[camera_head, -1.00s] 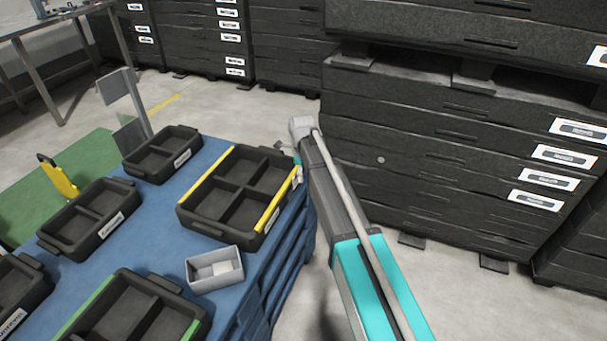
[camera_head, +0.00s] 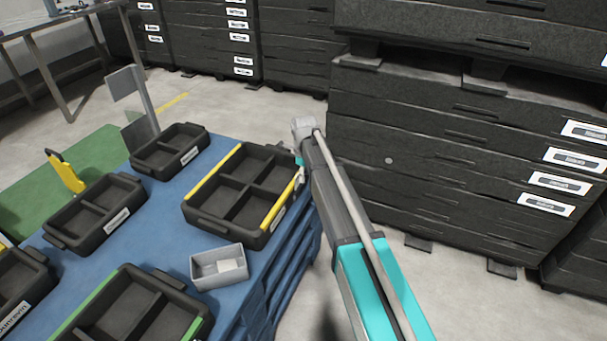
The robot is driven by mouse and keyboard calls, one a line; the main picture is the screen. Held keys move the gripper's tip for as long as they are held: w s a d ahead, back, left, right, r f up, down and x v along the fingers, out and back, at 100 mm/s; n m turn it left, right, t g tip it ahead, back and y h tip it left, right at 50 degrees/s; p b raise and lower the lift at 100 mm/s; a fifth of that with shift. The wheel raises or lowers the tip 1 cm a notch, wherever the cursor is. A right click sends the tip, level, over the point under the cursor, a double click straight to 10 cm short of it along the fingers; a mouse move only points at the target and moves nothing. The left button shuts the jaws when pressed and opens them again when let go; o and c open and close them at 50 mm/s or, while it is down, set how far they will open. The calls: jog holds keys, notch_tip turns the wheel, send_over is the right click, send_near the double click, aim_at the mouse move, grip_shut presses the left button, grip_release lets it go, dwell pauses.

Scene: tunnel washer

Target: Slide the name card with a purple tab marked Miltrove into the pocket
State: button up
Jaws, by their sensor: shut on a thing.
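My gripper (camera_head: 299,165) is at the right side of the black tray with yellow edges (camera_head: 216,224), mostly hidden by my own arm. A small white piece shows at its fingers by the tray's right wall, and it is shut on this piece, which looks like the name card. Its purple tab and the Miltrove marking cannot be made out. The pocket is not visible; that side of the tray is partly covered by my arm. I cannot tell whether the card touches the tray.
A small grey box (camera_head: 205,278) with white pieces inside stands in front of the yellow-edged tray on the blue table (camera_head: 150,240). Other labelled black trays stand left and in front. Tall black stacks (camera_head: 430,150) rise at the right, with floor between.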

jog(key=shift+f, duration=0.3)
jog(key=shift+f+b, duration=0.7)
jog(key=shift+b, duration=0.2)
jog(key=shift+s+f, duration=0.1)
jog(key=shift+f, duration=0.1)
jog(key=shift+f+b, duration=0.35)
jog(key=shift+b, duration=0.15)
jog(key=shift+f+b, duration=0.4)
jog(key=shift+b, duration=0.05)
dwell(0.7)
dwell(0.5)
jog(key=o, duration=0.9)
